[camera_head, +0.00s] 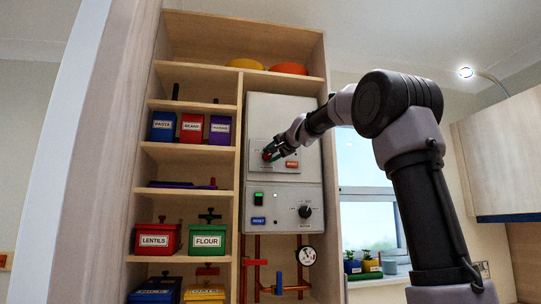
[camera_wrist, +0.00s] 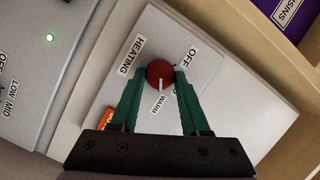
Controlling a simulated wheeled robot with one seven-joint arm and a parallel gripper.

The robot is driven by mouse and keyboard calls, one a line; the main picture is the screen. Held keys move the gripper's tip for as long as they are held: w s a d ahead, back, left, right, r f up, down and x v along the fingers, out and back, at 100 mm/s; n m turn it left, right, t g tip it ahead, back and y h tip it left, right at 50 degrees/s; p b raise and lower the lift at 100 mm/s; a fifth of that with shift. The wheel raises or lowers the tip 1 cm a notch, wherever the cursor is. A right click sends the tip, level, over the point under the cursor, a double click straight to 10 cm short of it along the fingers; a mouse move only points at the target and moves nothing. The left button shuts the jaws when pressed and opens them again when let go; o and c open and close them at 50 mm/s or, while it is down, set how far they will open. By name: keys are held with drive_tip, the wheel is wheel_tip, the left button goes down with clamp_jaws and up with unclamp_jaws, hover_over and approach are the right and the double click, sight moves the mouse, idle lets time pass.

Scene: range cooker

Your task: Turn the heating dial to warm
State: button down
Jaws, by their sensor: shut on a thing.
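The heating dial is a round red knob (camera_wrist: 160,72) on a light grey panel (camera_wrist: 235,115). Its white pointer mark points down the wrist picture, between my fingers. In the head view, my gripper (camera_head: 269,153) is at the upper panel (camera_head: 260,125) of the white unit, and the knob is partly hidden by the fingers.
An orange button (camera_head: 292,165) sits beside the dial. Below are a black dial (camera_head: 304,212), a lit green switch (camera_head: 258,196) and a blue label (camera_head: 258,221). Shelves (camera_head: 190,145) with labelled boxes stand close on the left. A gauge (camera_head: 307,255) and copper pipes are underneath.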

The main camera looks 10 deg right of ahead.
drive_tip(key=shift+f, duration=0.1)
idle(0.4)
drive_tip(key=shift+c, duration=1.9)
unclamp_jaws()
drive_tip(key=shift+s, duration=0.1)
drive_tip(key=v, duration=1)
drive_tip(key=shift+s, duration=0.25)
